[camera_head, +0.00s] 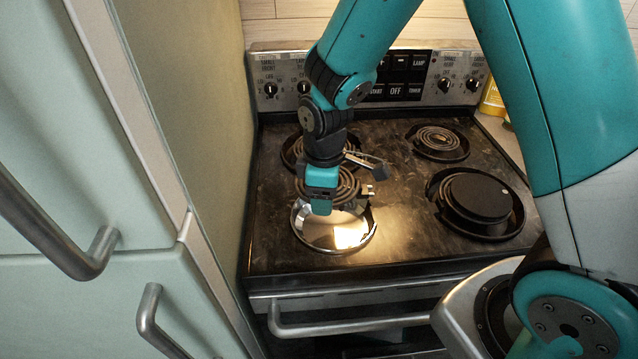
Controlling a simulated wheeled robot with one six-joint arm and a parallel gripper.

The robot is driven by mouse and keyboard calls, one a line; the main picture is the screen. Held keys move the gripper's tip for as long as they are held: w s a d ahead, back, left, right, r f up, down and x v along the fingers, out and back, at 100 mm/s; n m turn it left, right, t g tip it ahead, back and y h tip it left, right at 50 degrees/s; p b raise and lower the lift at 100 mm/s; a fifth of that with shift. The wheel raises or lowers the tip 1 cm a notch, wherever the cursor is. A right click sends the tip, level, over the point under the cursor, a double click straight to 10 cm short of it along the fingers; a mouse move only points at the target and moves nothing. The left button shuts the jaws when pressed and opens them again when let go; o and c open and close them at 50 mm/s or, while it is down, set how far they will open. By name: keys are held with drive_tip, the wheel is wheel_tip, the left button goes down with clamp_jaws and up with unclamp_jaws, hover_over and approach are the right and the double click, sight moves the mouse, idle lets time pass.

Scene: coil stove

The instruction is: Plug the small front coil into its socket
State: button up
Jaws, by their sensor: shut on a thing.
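My gripper (319,197) is over the front left burner and shut on the small front coil (346,188), a dark spiral element. The coil is held above the shiny drip pan (314,236) of that burner, apart from it as far as I can see. My gripper covers part of the coil's left side. Small metal prongs (369,191) show at the coil's right edge. The socket itself cannot be made out; it is hidden or too dark at the pan's rim.
A rear left coil (290,152) lies partly behind my arm. A rear right coil (437,139) and a covered front right burner (481,197) are on the dark cooktop (405,245). A knob panel (455,75) stands behind. Green cabinets (90,180) with handles close off the left.

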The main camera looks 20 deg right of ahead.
drive_tip(key=shift+d, duration=0.15)
drive_tip(key=shift+f+b, duration=1.4)
drive_tip(key=shift+f, duration=0.7)
drive_tip(key=shift+s+f, duration=0.1)
drive_tip(key=shift+f, duration=0.1)
drive_tip(key=shift+f+b, duration=1.8)
drive_tip(key=shift+f, duration=0.7)
drive_tip(key=shift+s+d, duration=0.25)
drive_tip(key=shift+d, duration=0.6)
drive_tip(key=shift+p, duration=0.3)
idle(0.3)
drive_tip(key=o, duration=1.2)
drive_tip(key=shift+f, duration=0.1)
